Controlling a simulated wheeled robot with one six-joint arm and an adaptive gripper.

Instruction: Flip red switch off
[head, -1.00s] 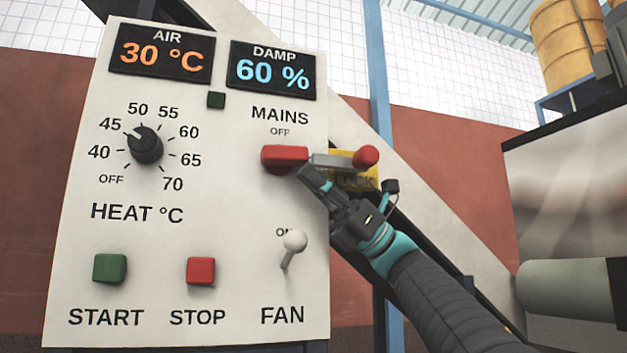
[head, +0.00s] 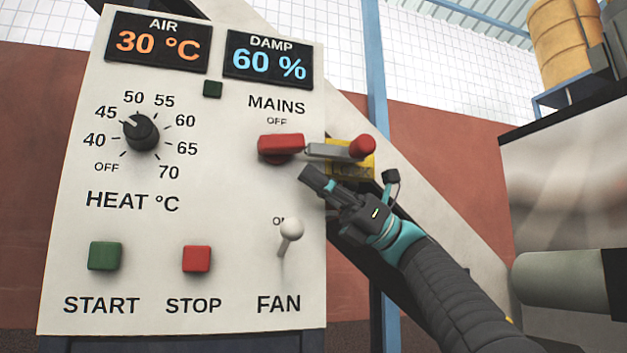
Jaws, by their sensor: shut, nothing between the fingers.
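The red mains switch (head: 281,146) sits on the white panel (head: 225,185) under the MAINS and OFF labels. Its grey lever points to the right, about level, and ends in a red knob (head: 362,147) beyond the panel's right edge. My gripper (head: 308,176) is shut and empty, with its fingertips just below the lever and in front of the panel. A small gap shows between the fingertips and the lever. The gripper hides part of the panel's right edge.
A white fan toggle (head: 290,230) sticks out below my gripper. A heat knob (head: 141,132), a green start button (head: 104,256) and a red stop button (head: 196,259) are farther left. A yellow plate (head: 347,170) shows behind the lever. A grey cylinder (head: 560,281) is at right.

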